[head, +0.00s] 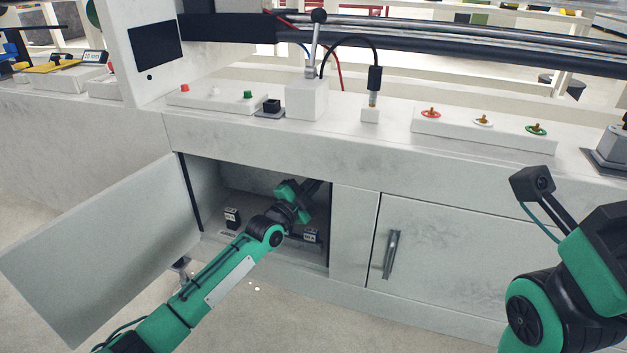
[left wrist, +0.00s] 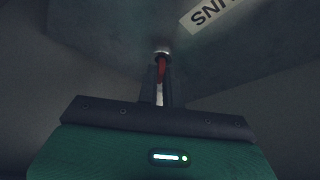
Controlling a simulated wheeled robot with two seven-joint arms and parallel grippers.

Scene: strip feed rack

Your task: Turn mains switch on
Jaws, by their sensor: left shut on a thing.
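The mains switch (left wrist: 162,66) is a small red lever on a pale round base in the left wrist view. It sits on the cabinet's inner wall beside a white label (left wrist: 212,12) with partly visible letters. My left gripper (left wrist: 163,80) is shut on the red lever. In the head view my left arm reaches into the open cabinet (head: 258,172), and its gripper and the switch are hidden inside. My right arm stands at the right edge of the head view, with its gripper out of clear sight.
The left cabinet door (head: 95,255) hangs wide open. The right door (head: 445,265) is closed. Small black devices (head: 232,217) stand on the cabinet floor near my arm. The worktop above carries a lever box (head: 306,100) and a panel with coloured valves (head: 483,130).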

